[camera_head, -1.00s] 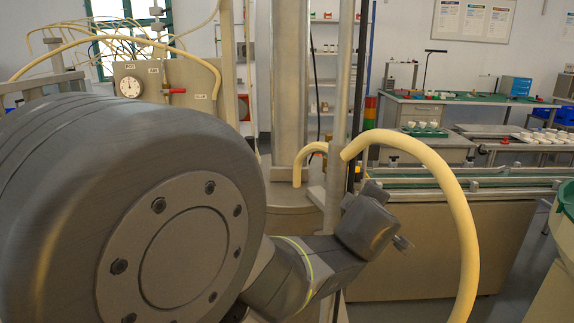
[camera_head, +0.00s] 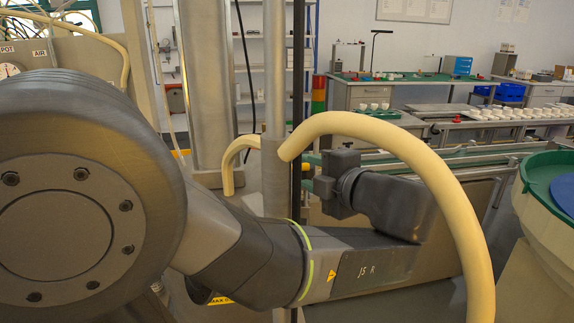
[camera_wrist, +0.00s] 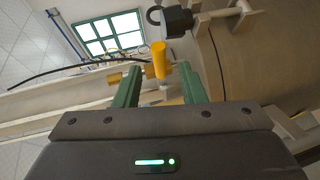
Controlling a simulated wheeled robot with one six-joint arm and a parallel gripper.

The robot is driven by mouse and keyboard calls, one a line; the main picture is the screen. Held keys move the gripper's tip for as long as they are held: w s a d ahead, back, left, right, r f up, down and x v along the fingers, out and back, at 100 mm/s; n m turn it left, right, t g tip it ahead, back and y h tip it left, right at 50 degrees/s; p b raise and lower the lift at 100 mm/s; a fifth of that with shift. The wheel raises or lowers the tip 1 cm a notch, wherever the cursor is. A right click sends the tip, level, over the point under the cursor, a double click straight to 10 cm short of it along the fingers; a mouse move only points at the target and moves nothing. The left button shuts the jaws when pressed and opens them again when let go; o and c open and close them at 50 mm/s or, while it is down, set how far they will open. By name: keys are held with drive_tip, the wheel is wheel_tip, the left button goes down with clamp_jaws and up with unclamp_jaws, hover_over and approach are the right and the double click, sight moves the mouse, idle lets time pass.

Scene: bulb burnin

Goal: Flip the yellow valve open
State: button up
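In the wrist view, a yellow lever (camera_wrist: 159,60), which looks like the yellow valve's handle, stands roughly upright in the picture beyond my fingertips. A yellow-brown fitting (camera_wrist: 124,79) lies just left of it, partly behind the left finger. My gripper (camera_wrist: 157,77) is open, with two green fingers apart and nothing held. The lever lines up with the gap between them; I cannot tell how far it is. In the head view, my dark wrist end (camera_head: 338,180) is near a grey vertical post; the fingers and valve cannot be made out there.
A thick cream hose (camera_head: 440,180) arches in front of my forearm. A grey post (camera_head: 274,70) stands beside my wrist. A conveyor (camera_head: 470,160) runs behind, and a green-rimmed bowl (camera_head: 535,190) is at right. A dark padlock-shaped part (camera_wrist: 172,20) sits above the lever.

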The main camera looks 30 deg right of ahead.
sight(300, 169)
drive_tip(key=shift+w+a+f+b, duration=0.1)
drive_tip(key=shift+w+f+b, duration=0.1)
drive_tip(key=shift+w, duration=0.9)
drive_tip(key=shift+w+a+f+b, duration=0.1)
drive_tip(key=shift+w+f, duration=0.1)
drive_tip(key=shift+w, duration=0.95)
drive_tip(key=shift+w+a+f+b, duration=0.1)
drive_tip(key=shift+w+f, duration=0.1)
drive_tip(key=shift+w, duration=0.9)
drive_tip(key=shift+c, duration=0.5)
clamp_jaws()
